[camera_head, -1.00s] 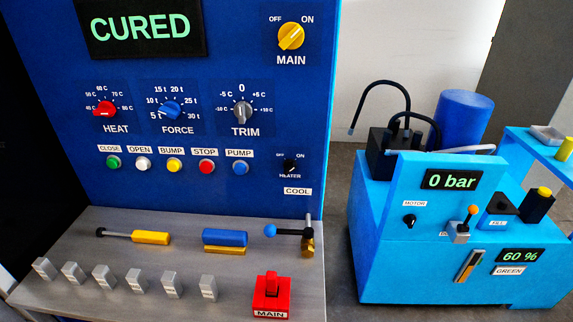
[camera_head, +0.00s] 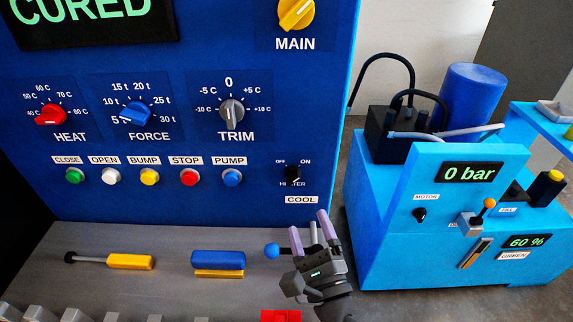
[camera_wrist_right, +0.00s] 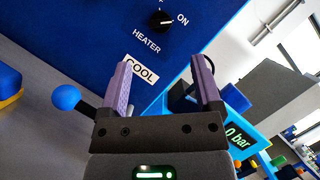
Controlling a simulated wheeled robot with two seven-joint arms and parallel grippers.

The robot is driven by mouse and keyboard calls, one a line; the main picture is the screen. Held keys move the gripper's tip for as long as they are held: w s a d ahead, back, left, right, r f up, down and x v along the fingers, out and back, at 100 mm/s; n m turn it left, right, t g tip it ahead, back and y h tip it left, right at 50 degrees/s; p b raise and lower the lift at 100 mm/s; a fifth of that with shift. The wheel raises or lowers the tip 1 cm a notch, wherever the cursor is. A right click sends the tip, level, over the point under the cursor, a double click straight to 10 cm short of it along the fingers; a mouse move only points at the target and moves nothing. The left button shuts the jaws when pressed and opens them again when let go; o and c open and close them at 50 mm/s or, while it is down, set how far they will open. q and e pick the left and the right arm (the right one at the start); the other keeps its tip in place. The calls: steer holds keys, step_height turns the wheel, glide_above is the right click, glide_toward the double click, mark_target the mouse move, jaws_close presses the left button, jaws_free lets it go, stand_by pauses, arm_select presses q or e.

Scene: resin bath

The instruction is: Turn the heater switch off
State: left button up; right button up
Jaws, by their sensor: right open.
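The heater switch (camera_head: 292,175) is a small black rotary knob on the blue panel, between OFF at its upper left and ON at its upper right. It also shows at the top of the right wrist view (camera_wrist_right: 160,20), where its pale mark seems to lean toward ON. My right gripper (camera_head: 309,226) is open and empty, below the switch and apart from it. In the right wrist view, its two purple-grey fingers (camera_wrist_right: 163,65) point up toward the panel, with the switch beyond and between them. My left gripper is not in view.
A COOL label (camera_head: 301,200) sits under the switch. A blue ball-ended lever (camera_head: 271,250) stands close left of my right gripper. The PUMP button (camera_head: 232,177) is left of the switch. A light-blue pump unit (camera_head: 390,240) stands to the right across a gap.

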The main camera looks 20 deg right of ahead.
mark_target(293, 182)
steer(key=x, duration=0.9)
steer(key=shift+w+r, duration=0.1)
steer(key=shift+w, duration=0.15)
steer(key=shift+c, duration=0.3)
jaws_close()
